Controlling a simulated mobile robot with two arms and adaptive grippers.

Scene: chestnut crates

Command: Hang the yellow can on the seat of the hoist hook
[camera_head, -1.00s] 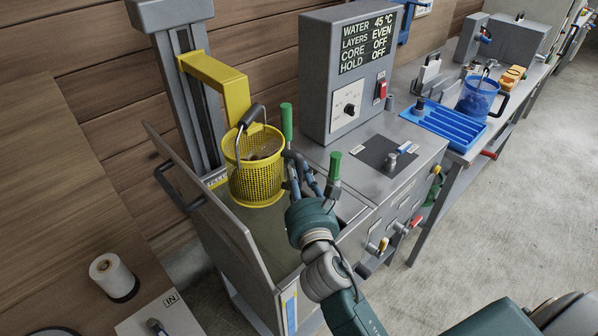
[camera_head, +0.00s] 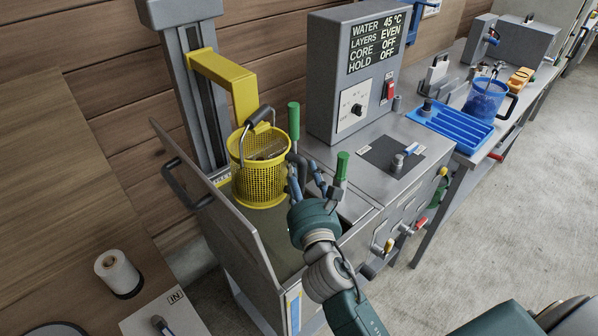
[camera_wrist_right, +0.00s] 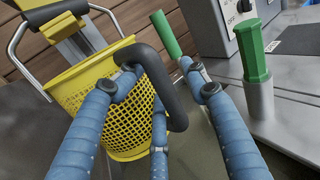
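The yellow can (camera_head: 262,178), a perforated basket with a bail and a dark side handle, is upright over the open tank below the yellow hoist hook (camera_head: 222,72). Its bail is raised, and the dark bail grip (camera_wrist_right: 52,17) overlaps a yellow part of the hook in the wrist view. I cannot tell whether the grip rests on the seat. My right gripper (camera_head: 308,180) is at the can's right side. In the wrist view its blue fingers (camera_wrist_right: 164,88) stand apart around the dark side handle (camera_wrist_right: 172,92). My left gripper is not in view.
Two green-handled levers (camera_head: 293,122) (camera_head: 342,166) stand close to my right gripper. The tank's raised lid (camera_head: 225,215) is left of the can, and the grey control box (camera_head: 340,105) is behind right. A blue tray (camera_head: 455,126) and blue pitcher (camera_head: 484,98) are farther right.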

